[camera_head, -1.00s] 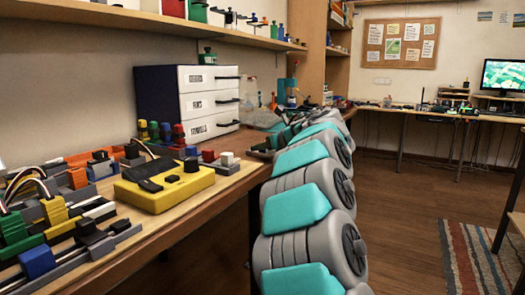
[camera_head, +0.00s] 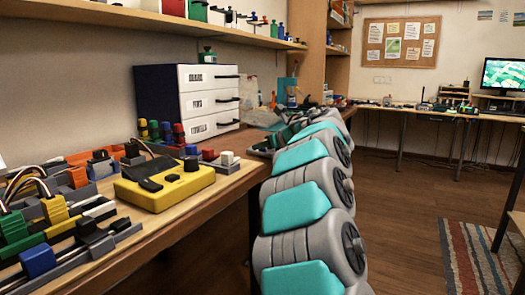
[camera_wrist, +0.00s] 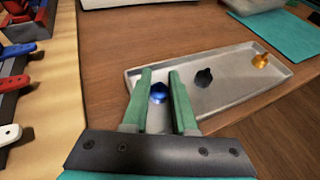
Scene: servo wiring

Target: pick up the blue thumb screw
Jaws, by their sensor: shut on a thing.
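The blue thumb screw (camera_wrist: 158,93) is between the green fingers of my gripper (camera_wrist: 160,77) in the wrist view. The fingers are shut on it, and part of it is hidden. The screw is at the left end of a shallow grey tray (camera_wrist: 228,77). I cannot tell whether it still touches the tray floor. A black thumb screw (camera_wrist: 203,77) stands in the middle of the tray, and a gold one (camera_wrist: 260,60) is near its right end. In the head view my arm hides the tray and the screw.
Red and white parts in dark holders (camera_wrist: 22,30) line the left of the wrist view. A teal mat (camera_wrist: 285,33) lies at the upper right. In the head view, a yellow box with a knob (camera_head: 165,185) and a white drawer unit (camera_head: 208,98) stand on the bench.

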